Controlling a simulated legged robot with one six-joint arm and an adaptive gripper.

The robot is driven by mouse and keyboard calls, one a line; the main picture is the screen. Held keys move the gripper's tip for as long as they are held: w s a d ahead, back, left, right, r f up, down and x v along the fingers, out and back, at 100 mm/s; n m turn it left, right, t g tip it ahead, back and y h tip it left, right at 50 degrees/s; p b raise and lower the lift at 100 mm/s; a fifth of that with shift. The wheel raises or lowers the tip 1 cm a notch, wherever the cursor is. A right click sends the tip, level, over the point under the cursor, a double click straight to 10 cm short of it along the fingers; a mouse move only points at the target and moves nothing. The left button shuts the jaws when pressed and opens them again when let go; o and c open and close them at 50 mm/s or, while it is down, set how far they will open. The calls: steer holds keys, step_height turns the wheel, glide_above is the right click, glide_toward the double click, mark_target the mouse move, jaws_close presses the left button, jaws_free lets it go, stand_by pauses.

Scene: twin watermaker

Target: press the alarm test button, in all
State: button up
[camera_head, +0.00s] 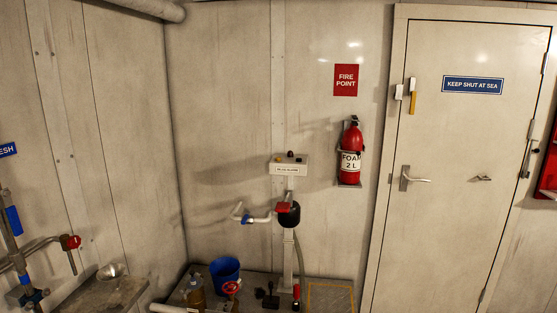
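A small white alarm box (289,169) stands on top of a pale post (289,250) against the back wall, near the middle of the head view. Its front label is small and seems to read "BILGE ALARM". A dark reddish knob or button (290,155) sticks up from its top, with smaller pieces to either side of it. Which of these is the test button I cannot tell at this size. Nothing touches the box. My gripper does not show in this view.
A black and red device (288,213) with a white pipe (259,219) sits below the box. A red extinguisher (351,155) hangs right, beside a closed door (455,190). A bench (85,297) stands left.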

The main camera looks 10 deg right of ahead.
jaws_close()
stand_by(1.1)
